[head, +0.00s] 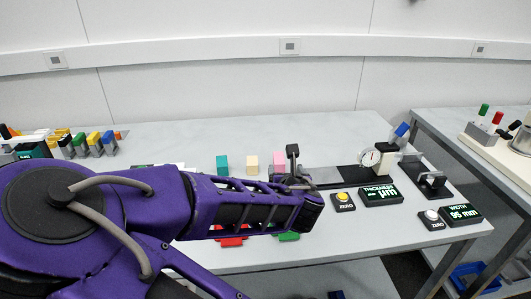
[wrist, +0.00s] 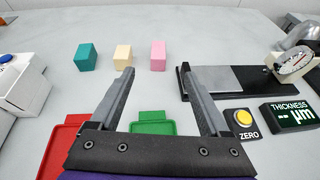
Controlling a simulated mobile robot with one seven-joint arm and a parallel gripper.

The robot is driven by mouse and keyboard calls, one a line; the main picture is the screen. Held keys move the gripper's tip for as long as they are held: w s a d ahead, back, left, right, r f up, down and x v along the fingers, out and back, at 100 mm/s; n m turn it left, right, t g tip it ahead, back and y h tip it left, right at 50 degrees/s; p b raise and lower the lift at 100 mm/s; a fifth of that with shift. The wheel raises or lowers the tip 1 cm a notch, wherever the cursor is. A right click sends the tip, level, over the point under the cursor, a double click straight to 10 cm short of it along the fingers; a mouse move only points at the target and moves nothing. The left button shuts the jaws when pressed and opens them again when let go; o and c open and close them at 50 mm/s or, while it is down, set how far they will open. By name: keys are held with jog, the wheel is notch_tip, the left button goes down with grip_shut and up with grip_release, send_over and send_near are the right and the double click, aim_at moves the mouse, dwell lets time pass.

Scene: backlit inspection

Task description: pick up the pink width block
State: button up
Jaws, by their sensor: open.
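The pink block (wrist: 158,56) stands upright on the table, at the right end of a row of three blocks. It also shows in the head view (head: 279,160), just behind the end of my arm. My gripper (wrist: 160,85) is open and empty, with its two fingers apart. In the wrist view the pink block appears beyond the fingertips, between their directions and apart from both. In the head view my purple arm reaches across the table and its links hide part of the gripper.
A cream block (wrist: 122,58) and a teal block (wrist: 86,57) stand left of the pink one. A green tray (wrist: 153,123) and a red tray (wrist: 65,140) lie nearer. The thickness gauge (wrist: 292,65), its display (wrist: 290,114) and a yellow ZERO button (wrist: 243,118) are at right.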

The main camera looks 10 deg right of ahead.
jog(key=b, duration=0.2)
send_near(279, 159)
jog(key=w, duration=0.3)
jog(key=shift+w+d+f+n, duration=0.15)
jog(key=shift+w+f+n, duration=0.05)
jog(key=shift+f+n, duration=0.2)
jog(key=shift+f+b+x, duration=0.25)
jog(key=shift+b+x, duration=0.25)
jog(key=shift+x, duration=2.15)
jog(key=shift+s, duration=0.2)
grip_shut()
